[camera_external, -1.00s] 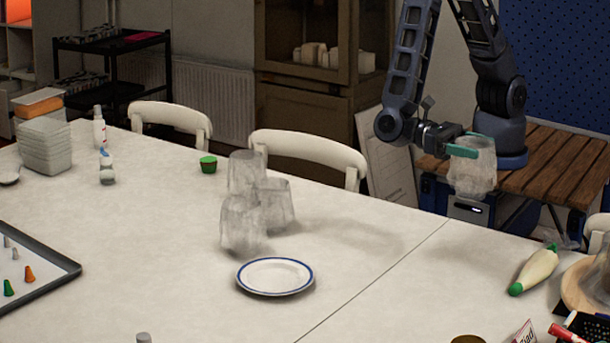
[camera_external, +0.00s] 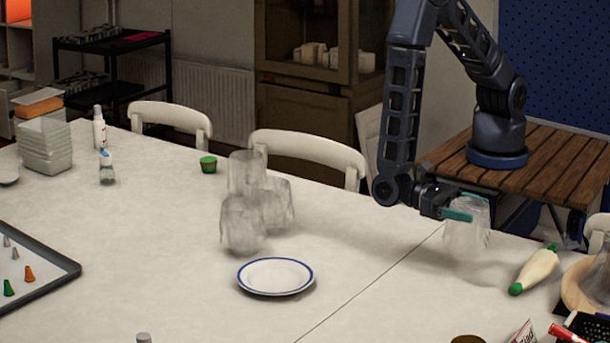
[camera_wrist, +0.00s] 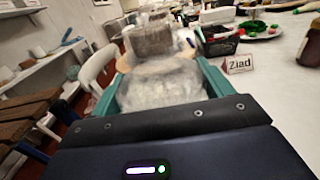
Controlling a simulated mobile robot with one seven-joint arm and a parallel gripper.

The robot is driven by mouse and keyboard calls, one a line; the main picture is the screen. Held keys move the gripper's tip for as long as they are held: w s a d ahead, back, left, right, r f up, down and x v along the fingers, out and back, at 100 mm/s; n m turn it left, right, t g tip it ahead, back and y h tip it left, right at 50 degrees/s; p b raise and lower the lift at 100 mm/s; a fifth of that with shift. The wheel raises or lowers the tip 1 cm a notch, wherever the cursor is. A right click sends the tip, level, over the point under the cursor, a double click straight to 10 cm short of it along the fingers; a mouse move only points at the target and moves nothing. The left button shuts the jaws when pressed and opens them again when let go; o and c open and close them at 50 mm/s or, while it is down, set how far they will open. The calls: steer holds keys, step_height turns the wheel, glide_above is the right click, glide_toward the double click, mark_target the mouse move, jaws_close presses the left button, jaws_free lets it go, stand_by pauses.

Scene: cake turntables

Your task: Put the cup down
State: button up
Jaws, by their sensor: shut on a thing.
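A clear, frosted-looking cup (camera_external: 466,232) is at the right side of the white table. My gripper (camera_external: 457,208) is shut on it, with teal fingers around its upper part. The cup looks upright and very low over the tabletop; I cannot tell whether its bottom touches. In the wrist view the cup (camera_wrist: 160,88) sits between the two teal fingers, blurred.
Several similar clear cups (camera_external: 243,222) stand stacked mid-table. A blue-rimmed white plate (camera_external: 276,276) lies in front of them. A white piping bag with green ends (camera_external: 534,270) lies right of my gripper. A "Ziad" card (camera_wrist: 238,65) shows in the wrist view. Table between plate and held cup is clear.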

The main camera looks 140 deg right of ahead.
mark_target(467, 228)
steer(key=shift+f, duration=2.5)
steer(key=o, duration=1.5)
steer(key=shift+f, duration=0.1)
